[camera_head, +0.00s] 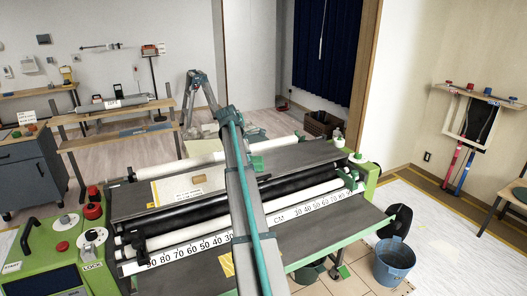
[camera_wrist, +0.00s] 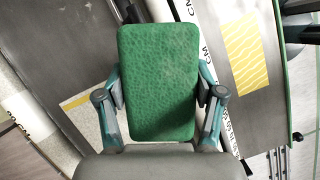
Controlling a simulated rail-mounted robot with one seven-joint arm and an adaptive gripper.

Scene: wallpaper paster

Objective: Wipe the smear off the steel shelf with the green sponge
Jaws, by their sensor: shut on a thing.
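The green sponge (camera_wrist: 158,80) is a rounded rectangular block that fills the middle of the wrist view. My gripper (camera_wrist: 160,88) is shut on it, with one teal-and-grey finger against each long side. A dark grey metal surface of the machine lies beyond the sponge in the wrist view. The head view shows a dark grey front shelf (camera_head: 333,232) on the machine, partly covered by my arm. I cannot make out a clear smear in either view. I cannot tell whether the sponge touches any surface.
The machine has white rollers (camera_head: 290,145) and a centimetre scale (camera_head: 190,250). A blue bucket (camera_head: 394,262) stands on the floor to the right. A workbench (camera_head: 120,112) stands at the back left. Open floor lies at the right.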

